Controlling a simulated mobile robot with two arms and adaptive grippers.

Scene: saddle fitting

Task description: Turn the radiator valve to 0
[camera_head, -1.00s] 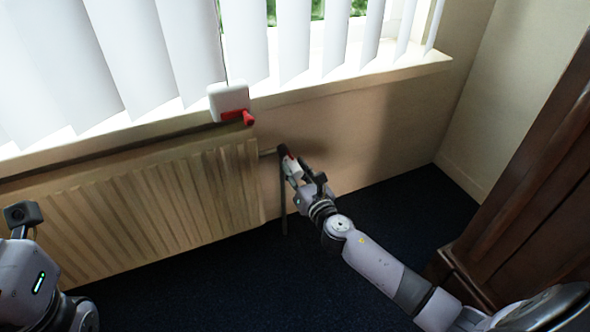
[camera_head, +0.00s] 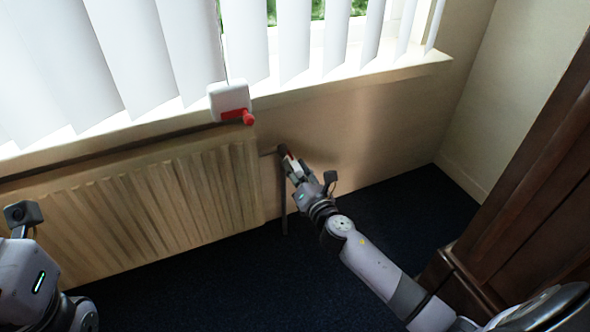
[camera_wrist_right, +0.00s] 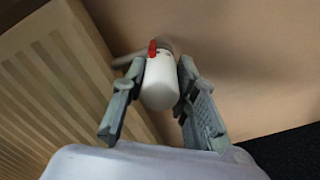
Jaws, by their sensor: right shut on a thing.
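The radiator valve has a white rounded knob (camera_wrist_right: 160,84) with a red mark at its far end, seen in the right wrist view. In the head view the valve sits at the right end of the radiator (camera_head: 190,195), mostly hidden by my gripper. My right gripper (camera_head: 290,163) is shut on the knob. In the right wrist view its two grey fingers (camera_wrist_right: 160,80) press the knob from both sides. I cannot read any numbers on the knob. My left arm shows at the lower left of the head view, but its fingers are out of the picture.
A white box with a red lever (camera_head: 230,100) is at the window sill (camera_head: 350,85) above the radiator. A dark wooden cabinet (camera_head: 530,190) stands at the right. The dark floor (camera_head: 210,280) below the radiator is clear.

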